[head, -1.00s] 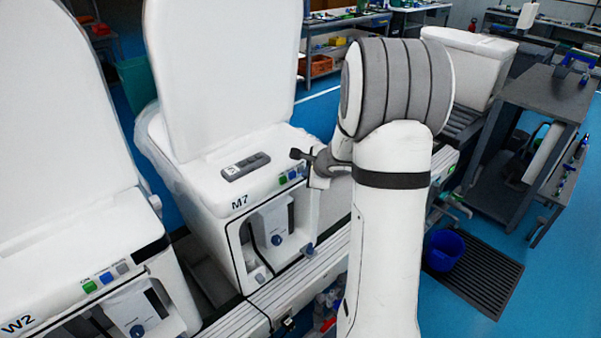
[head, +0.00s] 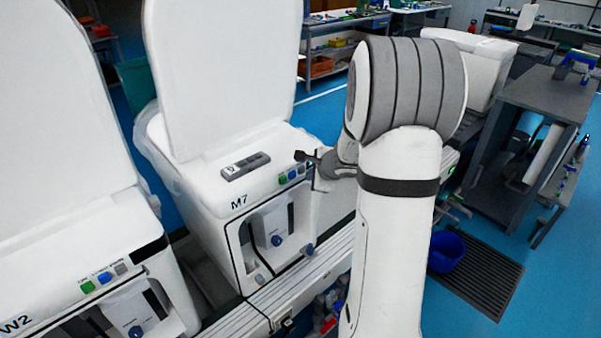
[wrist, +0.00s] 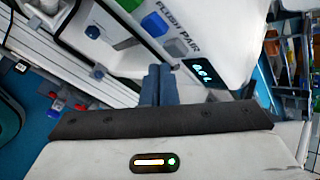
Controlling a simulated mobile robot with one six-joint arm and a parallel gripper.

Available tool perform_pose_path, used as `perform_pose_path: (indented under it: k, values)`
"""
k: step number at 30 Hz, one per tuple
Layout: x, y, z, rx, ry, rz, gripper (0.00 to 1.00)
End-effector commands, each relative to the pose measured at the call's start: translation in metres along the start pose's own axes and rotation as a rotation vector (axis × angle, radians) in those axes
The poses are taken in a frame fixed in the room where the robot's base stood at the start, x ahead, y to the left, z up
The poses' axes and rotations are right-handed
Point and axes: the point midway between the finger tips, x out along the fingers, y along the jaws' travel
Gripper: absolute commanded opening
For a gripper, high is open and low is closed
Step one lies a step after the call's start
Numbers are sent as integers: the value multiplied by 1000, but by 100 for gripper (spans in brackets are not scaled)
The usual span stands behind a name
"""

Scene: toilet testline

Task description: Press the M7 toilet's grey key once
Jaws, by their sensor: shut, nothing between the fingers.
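The M7 toilet (head: 215,193), white with an upright lid, stands in the middle of the head view. Its front panel carries a row of green (head: 283,180), blue (head: 292,174) and grey keys. In the wrist view the grey key (wrist: 178,46) is the last in the row, after the green (wrist: 129,4) and blue (wrist: 154,24) keys. A small lit display (wrist: 203,74) lies beyond it. My gripper (head: 301,156) is shut and empty, close to the panel's key end. In the wrist view its fingertips (wrist: 159,68) appear just below and left of the grey key, without visible contact.
A grey remote-like pad (head: 245,166) lies on top of M7. The W2 toilet (head: 75,260) stands at the left with similar keys. A light rail (head: 300,285) runs along the front. A blue bucket (head: 446,251) and dark grate (head: 485,280) lie at right.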

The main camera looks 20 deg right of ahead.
Motion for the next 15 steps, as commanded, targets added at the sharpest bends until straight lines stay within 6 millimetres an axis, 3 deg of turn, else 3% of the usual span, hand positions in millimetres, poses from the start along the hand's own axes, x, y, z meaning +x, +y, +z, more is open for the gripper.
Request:
perform_pose_path:
  k: [15]
  values:
    - [-28,21,-22,2,1,-2,0]
